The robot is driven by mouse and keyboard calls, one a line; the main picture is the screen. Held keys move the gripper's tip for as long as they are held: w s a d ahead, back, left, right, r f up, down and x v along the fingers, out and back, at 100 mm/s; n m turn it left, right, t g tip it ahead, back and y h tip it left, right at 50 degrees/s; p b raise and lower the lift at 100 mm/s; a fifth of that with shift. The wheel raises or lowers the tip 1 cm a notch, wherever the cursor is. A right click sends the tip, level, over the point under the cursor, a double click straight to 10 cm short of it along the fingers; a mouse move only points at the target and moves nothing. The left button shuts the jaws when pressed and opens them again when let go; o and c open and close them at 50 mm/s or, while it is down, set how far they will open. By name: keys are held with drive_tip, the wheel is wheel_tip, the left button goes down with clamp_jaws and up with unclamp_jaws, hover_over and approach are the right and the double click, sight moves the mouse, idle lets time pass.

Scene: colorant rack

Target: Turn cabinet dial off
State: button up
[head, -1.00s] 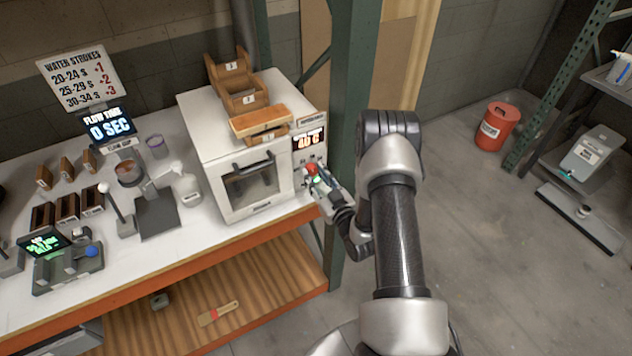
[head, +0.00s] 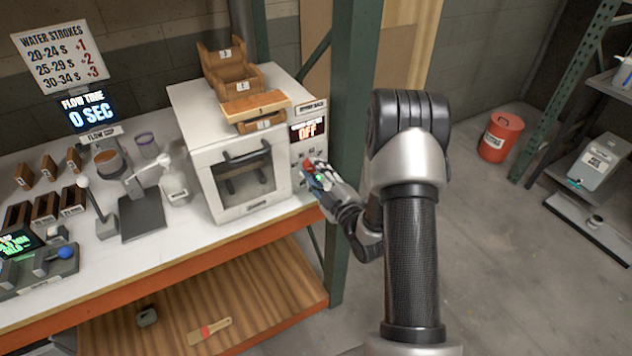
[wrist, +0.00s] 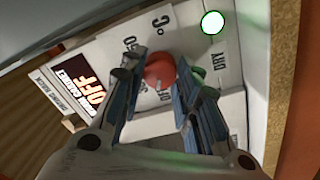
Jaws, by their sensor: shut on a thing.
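The white cabinet (head: 236,185) stands at the right end of the bench, with its control panel on the right of its front. The red dial (wrist: 160,70) is on the panel, between the fingers of my gripper (wrist: 157,95). My gripper (head: 318,172) is shut on the dial at the panel. The fingers hide the dial's sides. A green part shows beside the right finger in the wrist view.
Open wooden drawers (head: 228,68) and a wooden board (head: 255,104) sit on top of the cabinet. A green post (head: 352,130) stands close to the right of the panel, near my arm. Flow equipment (head: 120,180) stands on the bench to the left.

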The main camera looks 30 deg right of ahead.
drive_tip(key=shift+f+n+b, duration=0.1)
drive_tip(key=shift+n+b, duration=1)
drive_tip(key=shift+b, duration=0.05)
drive_tip(key=o, duration=1.1)
drive_tip(key=s, duration=1.2)
drive_tip(key=shift+d+f, duration=0.1)
drive_tip(key=shift+d, duration=0.1)
